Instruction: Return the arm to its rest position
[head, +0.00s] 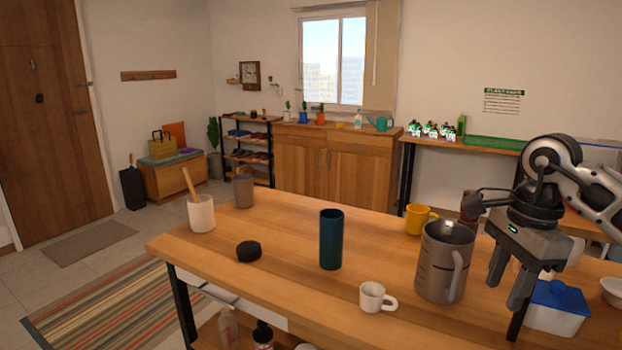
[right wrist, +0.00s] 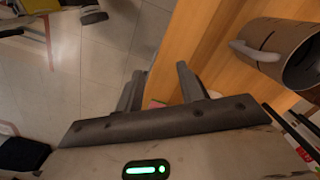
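My right arm comes in from the right in the head view. Its gripper (head: 508,290) points down at the right part of the wooden table (head: 310,300), to the right of a grey metal pitcher (head: 444,262). In the right wrist view the two fingers (right wrist: 160,85) stand apart with nothing held between them. The pitcher (right wrist: 282,50) shows there at the upper right, apart from the fingers. A white tub with a blue lid (head: 556,306) is close to the gripper on the right. My left gripper is in neither view.
The table also holds a white mug (head: 373,298), yellow mug (head: 417,218), dark blue tumbler (head: 331,240), black lid (head: 249,251), white crock with a spoon (head: 201,213) and grey canister (head: 243,190). A white bowl (head: 612,291) sits at the right edge. The table's front-left surface is clear.

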